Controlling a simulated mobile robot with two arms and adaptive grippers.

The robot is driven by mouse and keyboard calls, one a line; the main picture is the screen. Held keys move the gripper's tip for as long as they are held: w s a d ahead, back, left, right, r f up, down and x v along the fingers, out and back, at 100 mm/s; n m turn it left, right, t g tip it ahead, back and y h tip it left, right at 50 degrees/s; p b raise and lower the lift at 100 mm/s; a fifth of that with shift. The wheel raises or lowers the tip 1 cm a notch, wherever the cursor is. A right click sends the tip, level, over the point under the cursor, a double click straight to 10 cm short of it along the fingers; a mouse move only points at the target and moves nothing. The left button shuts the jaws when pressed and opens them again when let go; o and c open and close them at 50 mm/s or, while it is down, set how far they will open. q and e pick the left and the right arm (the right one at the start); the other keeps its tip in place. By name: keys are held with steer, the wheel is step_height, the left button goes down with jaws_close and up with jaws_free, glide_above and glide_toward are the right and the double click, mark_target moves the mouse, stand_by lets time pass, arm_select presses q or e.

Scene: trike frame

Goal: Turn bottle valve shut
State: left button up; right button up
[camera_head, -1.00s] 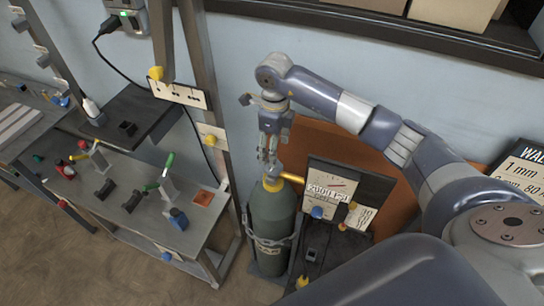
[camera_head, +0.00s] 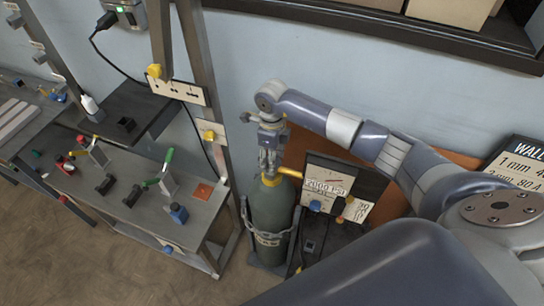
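The green gas bottle (camera_head: 271,207) stands upright in a rack with a chain around it, right of the workbench. Its yellow neck fitting (camera_head: 290,172) points right from the top. My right gripper (camera_head: 269,172) comes in from the right and points straight down at the bottle top. Its fingers are around or touching the valve, which they mostly hide. I cannot tell whether the fingers are closed on it. My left gripper is not in view.
A welder box with a gauge panel (camera_head: 326,183) stands just right of the bottle. A metal workbench (camera_head: 150,222) with clamps and tools lies to the left, beside a steel post (camera_head: 212,80). A shelf edge runs along the wall above.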

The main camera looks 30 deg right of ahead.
steer(key=shift+m+b, duration=0.3)
steer(key=shift+m, duration=0.3)
steer(key=shift+m+b, duration=0.35)
steer(key=shift+m, duration=0.35)
steer(key=m+b, duration=0.1)
steer(key=m, duration=0.1)
steer(key=shift+m, duration=0.4)
steer(key=m, duration=0.2)
steer(key=shift+m+b, duration=0.3)
steer(key=shift+b, duration=0.05)
steer(key=m+b, duration=0.1)
steer(key=m, duration=1.3)
steer(key=shift+r+m, duration=0.1)
steer(key=shift+m, duration=0.2)
steer(key=m, duration=0.4)
steer(key=m+p, duration=0.1)
steer(key=m, duration=0.4)
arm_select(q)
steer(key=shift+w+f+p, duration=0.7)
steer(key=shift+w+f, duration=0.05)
arm_select(e)
steer(key=m, duration=0.4)
steer(key=shift+w, duration=0.1)
steer(key=shift+m, duration=0.3)
